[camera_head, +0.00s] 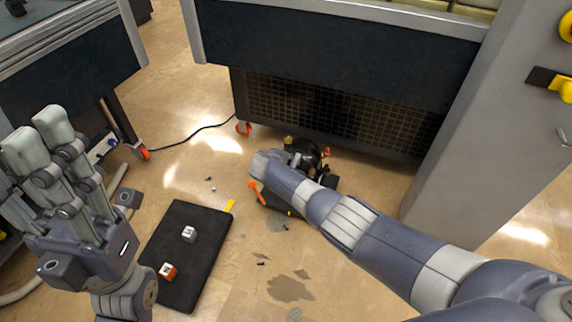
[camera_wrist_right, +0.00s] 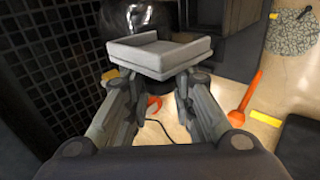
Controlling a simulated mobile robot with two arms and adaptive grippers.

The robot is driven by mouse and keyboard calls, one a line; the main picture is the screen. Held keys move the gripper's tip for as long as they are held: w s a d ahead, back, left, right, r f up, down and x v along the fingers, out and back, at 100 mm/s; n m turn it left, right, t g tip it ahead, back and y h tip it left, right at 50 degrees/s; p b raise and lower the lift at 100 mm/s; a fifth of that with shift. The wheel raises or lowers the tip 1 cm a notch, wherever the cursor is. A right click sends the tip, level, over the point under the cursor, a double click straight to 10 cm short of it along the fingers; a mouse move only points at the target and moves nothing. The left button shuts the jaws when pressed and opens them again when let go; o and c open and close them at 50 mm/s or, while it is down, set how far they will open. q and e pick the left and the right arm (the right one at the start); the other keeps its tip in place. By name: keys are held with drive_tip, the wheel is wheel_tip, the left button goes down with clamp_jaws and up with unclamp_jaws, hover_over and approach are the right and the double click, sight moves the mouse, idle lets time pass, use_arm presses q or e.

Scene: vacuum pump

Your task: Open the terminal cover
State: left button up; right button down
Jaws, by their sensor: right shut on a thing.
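The vacuum pump (camera_head: 306,152) is a dark machine on the floor in front of the large cabinet. In the right wrist view, a light grey, tray-like cover (camera_wrist_right: 160,56), which looks like the terminal cover, sits at the fingertips of my right gripper (camera_wrist_right: 157,80). That gripper is shut on it. The dark, rounded pump body (camera_wrist_right: 140,17) shows behind the cover; I cannot tell whether the cover touches it. In the head view my right arm hides the right fingers and most of the cover. My left gripper (camera_head: 38,136) is open and empty, raised at the left.
A black mat (camera_head: 185,258) with a white block (camera_head: 189,234) and an orange-and-white block (camera_head: 168,271) lies on the floor. An orange-handled tool (camera_head: 257,193) lies near the pump. A grey panel (camera_head: 475,145) stands at right. Stains and small parts dot the floor.

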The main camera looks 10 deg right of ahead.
drive_tip(key=shift+a, duration=0.1)
idle(0.3)
drive_tip(key=c, duration=1.4)
unclamp_jaws()
drive_tip(key=shift+o, duration=0.2)
drive_tip(key=v, duration=1.2)
drive_tip(key=shift+a, duration=0.15)
